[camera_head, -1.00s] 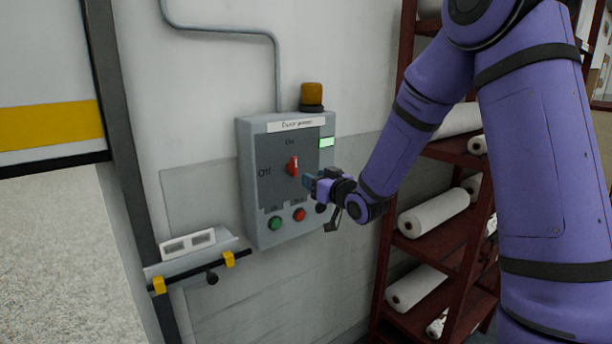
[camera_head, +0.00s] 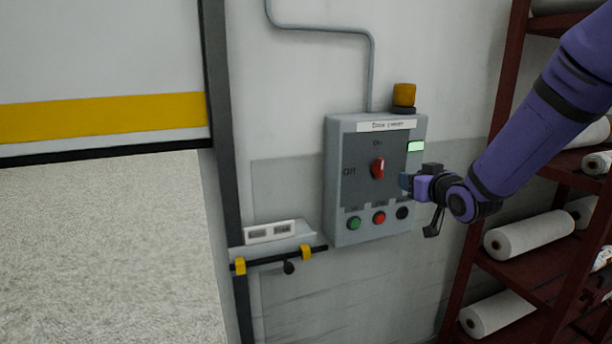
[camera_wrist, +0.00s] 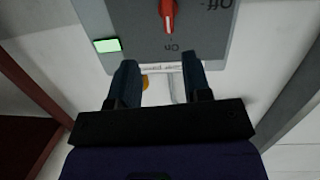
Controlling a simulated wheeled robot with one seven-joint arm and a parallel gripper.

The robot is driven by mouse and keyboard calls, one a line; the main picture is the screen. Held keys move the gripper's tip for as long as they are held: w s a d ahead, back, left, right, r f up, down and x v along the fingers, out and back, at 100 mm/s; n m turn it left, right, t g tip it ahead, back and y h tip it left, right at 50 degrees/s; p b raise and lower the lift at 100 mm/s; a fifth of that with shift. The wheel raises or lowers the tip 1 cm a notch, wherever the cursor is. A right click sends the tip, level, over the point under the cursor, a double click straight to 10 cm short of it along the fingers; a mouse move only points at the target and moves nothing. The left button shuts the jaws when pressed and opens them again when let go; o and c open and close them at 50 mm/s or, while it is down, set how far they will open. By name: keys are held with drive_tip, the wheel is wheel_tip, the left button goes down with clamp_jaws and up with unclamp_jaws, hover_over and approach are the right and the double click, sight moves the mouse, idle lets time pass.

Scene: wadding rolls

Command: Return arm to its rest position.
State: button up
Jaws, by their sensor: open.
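My gripper (camera_head: 406,183) is at the right edge of the grey control box (camera_head: 342,219), to the right of its red rotary switch (camera_head: 378,168). In the wrist view my gripper (camera_wrist: 157,75) has its two dark fingers apart with nothing between them. The red switch also shows in the wrist view (camera_wrist: 168,12), beyond the fingers and apart from them. Its knob stands about upright, toward the "On" label in the head view. My purple arm reaches in from the right.
A green button (camera_head: 354,223), a red button (camera_head: 379,217) and a lit green indicator (camera_head: 415,146) are on the box. An amber lamp (camera_head: 404,94) stands on top. A dark red rack (camera_head: 487,180) with white rolls (camera_head: 528,236) is right. A yellow-striped door (camera_head: 100,118) is left.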

drive_tip(key=s+r+m+g+h, duration=0.1)
drive_tip(key=s+r+g, duration=0.1)
drive_tip(key=s, duration=1)
drive_tip(key=s+d+r+m+g+h, duration=0.1)
drive_tip(key=s+g, duration=0.4)
drive_tip(key=s, duration=0.7)
drive_tip(key=s+d+r+m+g+h, duration=0.1)
drive_tip(key=s+r+g, duration=0.2)
drive_tip(key=s, duration=0.9)
drive_tip(key=shift+s+d+r+h, duration=0.25)
drive_tip(key=shift+r+h, duration=0.05)
drive_tip(key=shift+a, duration=0.15)
